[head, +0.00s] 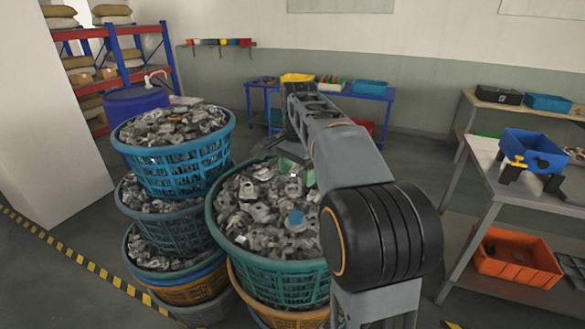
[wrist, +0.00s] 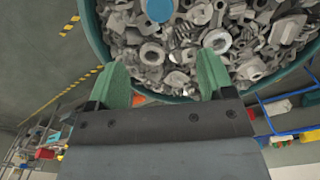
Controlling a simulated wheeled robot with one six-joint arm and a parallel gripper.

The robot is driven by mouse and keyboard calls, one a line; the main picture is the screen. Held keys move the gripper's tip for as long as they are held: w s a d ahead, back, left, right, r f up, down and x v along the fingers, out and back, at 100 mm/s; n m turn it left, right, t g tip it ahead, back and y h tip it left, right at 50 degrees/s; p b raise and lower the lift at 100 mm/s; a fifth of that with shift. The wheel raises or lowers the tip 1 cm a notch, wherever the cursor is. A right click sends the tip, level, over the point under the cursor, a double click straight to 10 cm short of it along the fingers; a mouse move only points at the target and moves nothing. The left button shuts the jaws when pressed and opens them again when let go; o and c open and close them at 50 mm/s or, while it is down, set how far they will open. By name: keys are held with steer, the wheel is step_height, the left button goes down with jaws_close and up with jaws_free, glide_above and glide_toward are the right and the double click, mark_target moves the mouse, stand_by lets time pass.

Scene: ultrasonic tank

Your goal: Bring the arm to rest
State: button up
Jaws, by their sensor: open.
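My arm (head: 352,155) reaches out from the lower right of the head view, over the front stack of baskets and away from me. In the wrist view my gripper (wrist: 160,62) shows two green fingers spread apart, with nothing between them. Behind the fingers is a basket full of grey metal parts (wrist: 150,55). In the head view the gripper is mostly hidden behind the arm; a bit of green shows near the far rim of the front teal basket (head: 222,233). I cannot tell if the fingers touch anything.
A second stack, topped by a blue basket (head: 175,172) of metal parts, stands to the left. A blue round lid (head: 296,217) lies among the front parts. A bench with a blue bin (head: 531,149) stands right, an orange crate (head: 517,257) below it. A blue table (head: 375,93) is behind.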

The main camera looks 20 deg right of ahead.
steer(key=f+n, duration=0.4)
steer(key=s+a+f+n+t, duration=0.1)
steer(key=f+n, duration=0.1)
steer(key=shift+f, duration=0.1)
steer(key=s+a+f+n, duration=0.1)
steer(key=s+n, duration=0.1)
steer(key=s+a+f+n+t, duration=0.1)
steer(key=s+a+f, duration=0.1)
steer(key=s, duration=0.1)
steer(key=s+a+f+n, duration=0.1)
steer(key=s+f+n, duration=0.1)
steer(key=s, duration=0.1)
steer(key=shift+a+n+t, duration=0.3)
steer(key=shift+a, duration=0.1)
steer(key=s+a+f+n+t, duration=0.1)
steer(key=s+a+n, duration=0.1)
steer(key=s+a, duration=0.2)
steer(key=shift+s+f, duration=0.35)
steer(key=shift+s, duration=1.25)
